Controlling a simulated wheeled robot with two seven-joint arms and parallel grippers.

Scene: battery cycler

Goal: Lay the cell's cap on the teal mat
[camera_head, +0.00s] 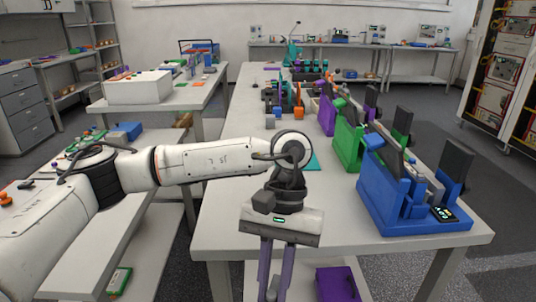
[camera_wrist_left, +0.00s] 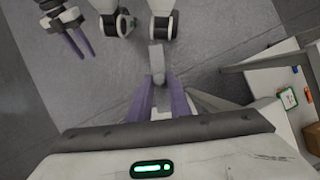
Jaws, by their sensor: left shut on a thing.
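My left gripper (camera_head: 276,290) hangs in front of the near table edge with its purple fingers pointing down. It is shut on a small grey piece, which I take for the cap (camera_head: 273,288). In the left wrist view the cap (camera_wrist_left: 157,62) sticks out between the fingertips, over the floor. The teal mat (camera_head: 314,162) lies on the table behind my left wrist, which hides most of it. The cell cannot be made out. My right gripper (camera_wrist_left: 80,43) shows at the upper left of the left wrist view; its finger gap is unclear.
Blue (camera_head: 385,205), green (camera_head: 347,148) and purple (camera_head: 326,116) holders line the right side of the white table (camera_head: 240,190). Small parts stand farther back. The table's left strip is clear. A purple box (camera_head: 337,284) sits below the tabletop.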

